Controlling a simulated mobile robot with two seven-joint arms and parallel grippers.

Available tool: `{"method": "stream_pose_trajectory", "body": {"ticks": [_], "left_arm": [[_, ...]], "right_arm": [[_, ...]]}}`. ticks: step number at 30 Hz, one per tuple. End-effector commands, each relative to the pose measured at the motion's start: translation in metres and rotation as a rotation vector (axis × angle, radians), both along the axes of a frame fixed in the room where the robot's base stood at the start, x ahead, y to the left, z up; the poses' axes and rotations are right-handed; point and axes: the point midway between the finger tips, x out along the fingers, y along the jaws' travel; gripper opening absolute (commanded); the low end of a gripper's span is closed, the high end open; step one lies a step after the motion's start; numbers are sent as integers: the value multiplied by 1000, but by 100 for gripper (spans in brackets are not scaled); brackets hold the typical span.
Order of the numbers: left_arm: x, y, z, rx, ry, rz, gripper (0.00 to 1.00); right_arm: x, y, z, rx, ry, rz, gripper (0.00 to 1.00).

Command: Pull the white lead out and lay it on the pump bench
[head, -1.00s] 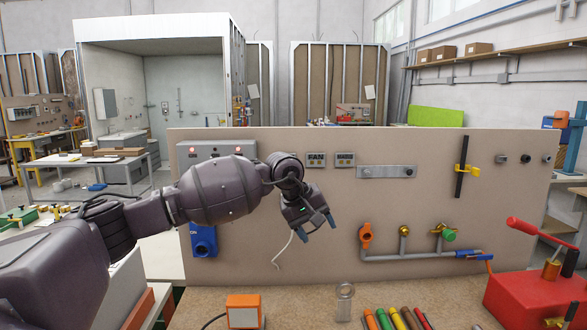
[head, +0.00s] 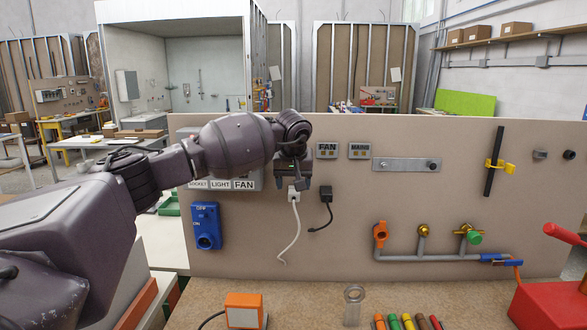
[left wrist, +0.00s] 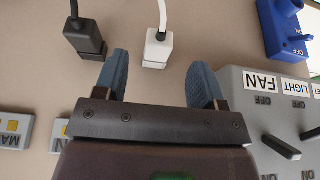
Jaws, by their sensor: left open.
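The white lead (head: 294,193) has its plug at the upright panel, and its cable hangs down in a curve. In the left wrist view the white plug (left wrist: 157,50) lies just ahead of and between my blue fingertips. My left gripper (head: 292,182) is open just above the plug, pointing down; nothing shows between its jaws. A black plug (head: 326,195) with a short black cable is to the right of the white one; it also shows in the left wrist view (left wrist: 87,38). The bench top (head: 300,288) lies below the panel. My right gripper is out of view.
On the bench stand an orange box (head: 243,310), a clear cylinder (head: 353,303), several coloured sticks (head: 408,321) and a red hand-levered unit (head: 552,305). A blue socket (head: 205,227) and pipes with valves (head: 425,252) are on the panel. The bench's middle is partly clear.

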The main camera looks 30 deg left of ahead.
Motion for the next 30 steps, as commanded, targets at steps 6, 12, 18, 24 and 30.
{"method": "stream_pose_trajectory", "body": {"ticks": [6,12,18,24,30], "left_arm": [[10,5,-27,-2,0,1,64],[14,8,-40,-1,0,0,64],[15,9,-42,0,-1,0,64],[15,9,-42,-1,0,0,55],[15,9,-42,-1,0,0,24]], "right_arm": [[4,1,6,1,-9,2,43],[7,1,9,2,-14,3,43],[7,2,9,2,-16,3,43],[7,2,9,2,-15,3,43],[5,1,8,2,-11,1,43]]}}
